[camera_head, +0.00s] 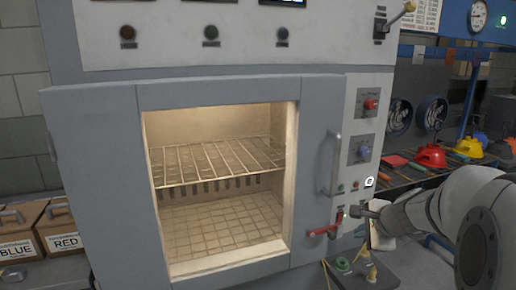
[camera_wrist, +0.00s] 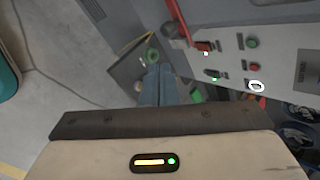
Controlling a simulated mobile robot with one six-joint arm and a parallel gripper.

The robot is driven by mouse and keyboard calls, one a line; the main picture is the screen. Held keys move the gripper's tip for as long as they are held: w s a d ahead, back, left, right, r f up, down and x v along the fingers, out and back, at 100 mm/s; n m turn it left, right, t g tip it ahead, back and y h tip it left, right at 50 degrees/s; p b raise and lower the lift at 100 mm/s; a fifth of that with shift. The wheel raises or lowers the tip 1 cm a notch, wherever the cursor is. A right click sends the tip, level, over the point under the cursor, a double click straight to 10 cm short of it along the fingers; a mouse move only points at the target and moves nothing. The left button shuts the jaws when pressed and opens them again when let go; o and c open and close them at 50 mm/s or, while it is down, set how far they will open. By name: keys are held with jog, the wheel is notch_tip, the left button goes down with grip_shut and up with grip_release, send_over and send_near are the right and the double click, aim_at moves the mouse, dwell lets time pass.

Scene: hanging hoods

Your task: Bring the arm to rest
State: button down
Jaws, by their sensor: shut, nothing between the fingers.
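My arm (camera_head: 445,210) reaches in from the right edge in the head view, in front of the lower right side of a large grey oven-like cabinet (camera_head: 215,85). Its end is bent downward beside the cabinet's control strip. In the wrist view my gripper (camera_wrist: 157,70) has its fingers together with nothing between them. It is above a dark plate (camera_wrist: 125,70) with green rings and a yellow cable. The dark plate also shows low in the head view (camera_head: 390,275). The fingertips are hard to make out in the head view.
The cabinet has a lit window with an empty wire rack (camera_head: 215,160), a vertical handle (camera_head: 333,165) and a red lever (camera_head: 322,231). Boxes marked BLUE (camera_head: 18,250) and RED (camera_head: 62,230) stand at left. Red and yellow hoods (camera_head: 432,156) are on the bench at right.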

jog(key=s+a+r+n+g+p, duration=0.1)
jog(key=s+a+n+g+p, duration=0.15)
jog(key=s+a+n, duration=0.8)
jog(key=s+f+n+g+h, duration=0.1)
jog(key=s+n+g+h, duration=0.1)
jog(key=s+n, duration=0.6)
jog(key=s+a+g, duration=0.1)
jog(key=s, duration=0.3)
jog(key=shift+s, duration=0.35)
jog(key=shift+f, duration=0.1)
